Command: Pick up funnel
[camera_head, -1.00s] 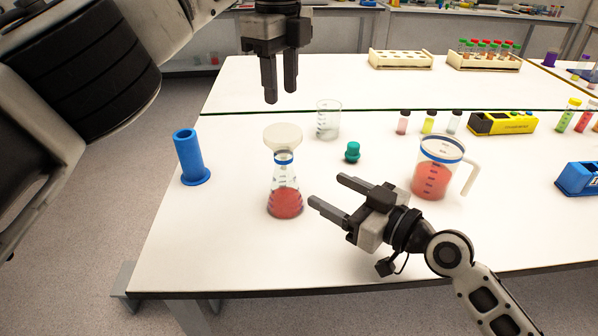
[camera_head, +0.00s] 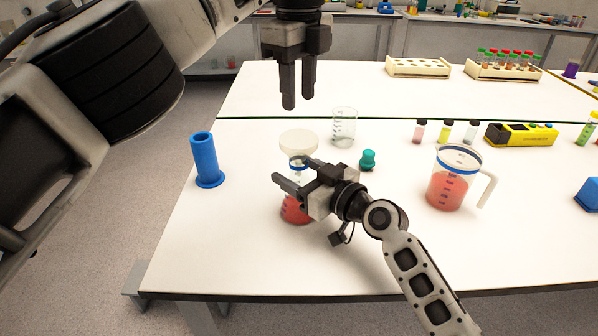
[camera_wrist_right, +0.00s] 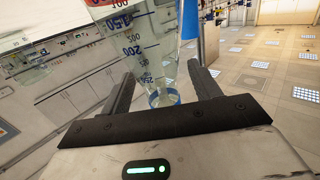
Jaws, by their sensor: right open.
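The white funnel (camera_head: 298,143) sits on top of a conical flask (camera_head: 294,212) that holds red liquid, near the table's left side. My left gripper (camera_head: 298,98) points down above the funnel, apart from it, with a gap between its fingers and nothing held. My right gripper (camera_head: 292,170) is open in front of the flask's upper part and hides some of it. In the right wrist view, the graduated flask (camera_wrist_right: 140,45) shows upside down between the open fingers (camera_wrist_right: 161,72); I cannot tell whether they touch it.
A blue cylinder (camera_head: 206,162) stands at left. A clear beaker (camera_head: 343,128) and a green stopper (camera_head: 367,160) are behind and right of the flask. A jug of red liquid (camera_head: 447,188) stands further right. Small vials and racks are at the back right.

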